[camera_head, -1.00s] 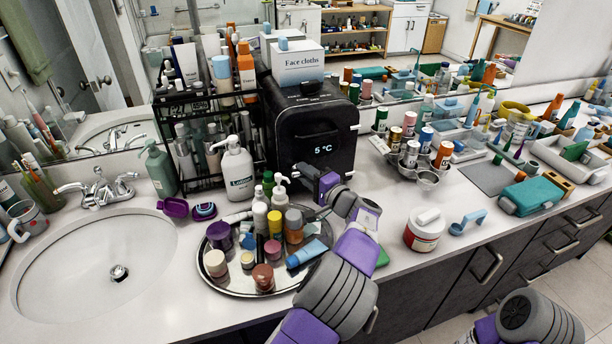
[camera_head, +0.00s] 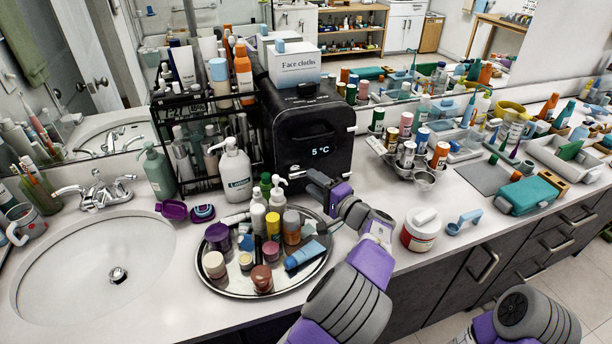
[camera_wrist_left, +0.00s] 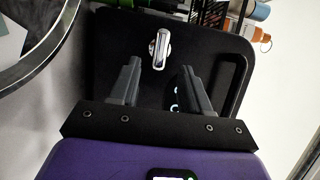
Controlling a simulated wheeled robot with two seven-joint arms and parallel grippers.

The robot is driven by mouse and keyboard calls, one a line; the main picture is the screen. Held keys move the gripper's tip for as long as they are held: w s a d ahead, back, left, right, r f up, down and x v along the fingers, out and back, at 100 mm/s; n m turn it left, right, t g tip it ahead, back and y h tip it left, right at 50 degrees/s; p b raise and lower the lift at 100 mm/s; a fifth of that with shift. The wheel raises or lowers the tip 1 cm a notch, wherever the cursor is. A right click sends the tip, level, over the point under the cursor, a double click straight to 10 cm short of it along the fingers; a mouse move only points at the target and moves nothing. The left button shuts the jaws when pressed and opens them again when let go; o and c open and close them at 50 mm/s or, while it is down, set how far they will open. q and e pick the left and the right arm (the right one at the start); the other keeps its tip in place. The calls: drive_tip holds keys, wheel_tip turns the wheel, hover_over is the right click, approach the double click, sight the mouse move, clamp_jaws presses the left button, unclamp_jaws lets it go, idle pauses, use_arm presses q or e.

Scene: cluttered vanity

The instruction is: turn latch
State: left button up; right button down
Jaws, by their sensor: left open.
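The black mini fridge (camera_head: 335,130) with a "5 °C" display stands at the back of the counter. Its small silver latch (camera_wrist_left: 158,48) shows in the left wrist view on the dark front face, in an upright position in that picture. My left gripper (camera_head: 312,182) is in front of the lower part of the fridge door. In the left wrist view its two fingers (camera_wrist_left: 160,70) are apart and empty, with the latch just beyond the gap between the tips. Contact cannot be told. My right arm shows at the bottom right, but its gripper is out of view.
A round metal tray (camera_head: 240,292) crowded with bottles and jars lies left of my left forearm. A tiered can holder (camera_head: 424,180) and a red-white jar (camera_head: 420,230) stand to the right. A black rack (camera_head: 205,150) and lotion bottle (camera_head: 234,172) stand left of the fridge.

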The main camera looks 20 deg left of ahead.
use_arm(q)
drive_tip(key=v, duration=0.2)
drive_tip(key=shift+s+d, duration=0.25)
drive_tip(key=shift+d, duration=0.05)
